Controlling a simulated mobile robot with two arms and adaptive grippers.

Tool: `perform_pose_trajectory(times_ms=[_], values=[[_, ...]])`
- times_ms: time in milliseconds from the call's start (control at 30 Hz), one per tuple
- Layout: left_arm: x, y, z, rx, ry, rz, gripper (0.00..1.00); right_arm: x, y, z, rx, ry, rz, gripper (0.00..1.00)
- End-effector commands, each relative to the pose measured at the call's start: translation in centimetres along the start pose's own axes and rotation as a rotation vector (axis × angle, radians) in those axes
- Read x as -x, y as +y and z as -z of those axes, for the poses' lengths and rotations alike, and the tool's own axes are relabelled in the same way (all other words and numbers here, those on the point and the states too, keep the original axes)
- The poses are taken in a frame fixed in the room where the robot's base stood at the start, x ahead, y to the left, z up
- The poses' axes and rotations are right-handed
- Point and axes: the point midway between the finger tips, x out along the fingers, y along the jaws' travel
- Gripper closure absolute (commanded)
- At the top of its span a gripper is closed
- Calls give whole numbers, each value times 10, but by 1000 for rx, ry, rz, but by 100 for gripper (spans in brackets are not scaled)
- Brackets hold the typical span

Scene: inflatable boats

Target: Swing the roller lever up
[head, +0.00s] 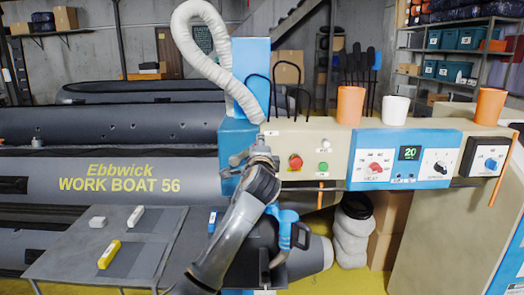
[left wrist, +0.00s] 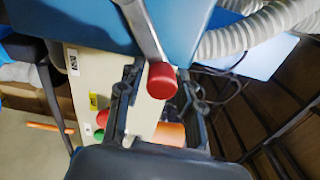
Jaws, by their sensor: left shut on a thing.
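The roller lever (left wrist: 143,28) shows in the left wrist view as a metal bar with a red round knob (left wrist: 162,80) at its end. It comes down from the top edge in front of a blue housing (left wrist: 90,22). My left gripper (left wrist: 162,88) has a dark finger on each side of the knob and is shut on the lever. In the head view my left gripper (head: 258,152) is at the left end of the beige control panel (head: 330,145), in front of the blue machine column (head: 236,140). The lever is mostly hidden there. My right gripper is not in view.
The panel carries a red button (head: 295,162), a green button (head: 323,167) and dials, with orange and white cups (head: 350,105) on top. A white hose (head: 205,52) rises behind. A grey table (head: 130,250) with small blocks stands at left, before a grey boat (head: 105,165).

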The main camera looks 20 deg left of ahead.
Motion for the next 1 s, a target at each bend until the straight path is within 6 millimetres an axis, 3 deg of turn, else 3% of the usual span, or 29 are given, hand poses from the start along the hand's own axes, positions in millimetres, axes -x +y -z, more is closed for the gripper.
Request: perform_pose_trajectory(times_ms=[33, 433, 467, 533, 1000], values=[[0, -9, -4, 2, -6, 16, 100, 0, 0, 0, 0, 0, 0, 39], [0, -9, -5, 7, -7, 16, 100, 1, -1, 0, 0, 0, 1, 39], [0, -9, -5, 7, -7, 16, 61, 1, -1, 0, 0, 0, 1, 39], [0, -9, -5, 7, -7, 15, 50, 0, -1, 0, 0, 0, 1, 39], [3, -2, -3, 8, -4, 5, 50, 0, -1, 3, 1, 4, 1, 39]])
